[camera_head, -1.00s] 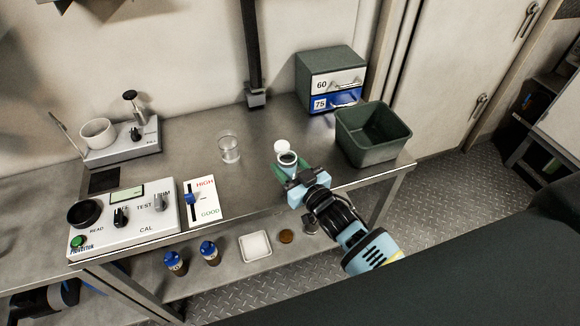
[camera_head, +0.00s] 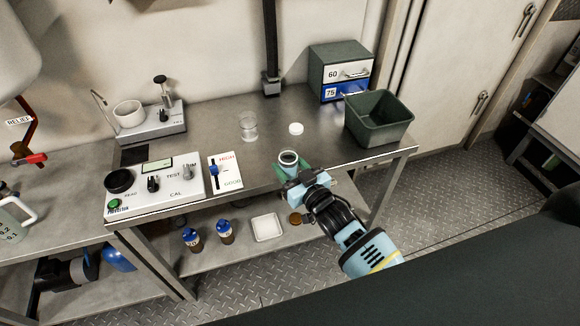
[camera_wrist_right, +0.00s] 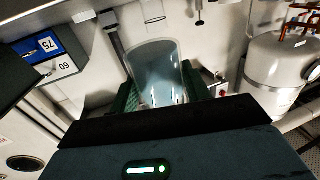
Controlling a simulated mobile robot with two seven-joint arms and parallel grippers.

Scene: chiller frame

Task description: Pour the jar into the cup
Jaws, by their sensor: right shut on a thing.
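The open jar (camera_head: 288,161) is held by my right gripper (camera_head: 291,172), with its mouth facing up and dark contents or interior showing. It looks roughly upright, above the front edge of the steel bench. In the right wrist view the clear jar (camera_wrist_right: 158,78) sits between the green fingers, which are shut on its sides. The clear cup (camera_head: 249,128) stands upright on the bench, behind and to the left of the jar, apart from it. It looks empty. My left gripper is not in view.
A white lid (camera_head: 296,128) lies on the bench behind the jar. A green bin (camera_head: 380,133) stands at the right, a drawer box (camera_head: 338,73) behind it. A HIGH/GOOD card (camera_head: 226,171) and a test console (camera_head: 155,188) are at the left. Bottles (camera_head: 192,240) stand on the lower shelf.

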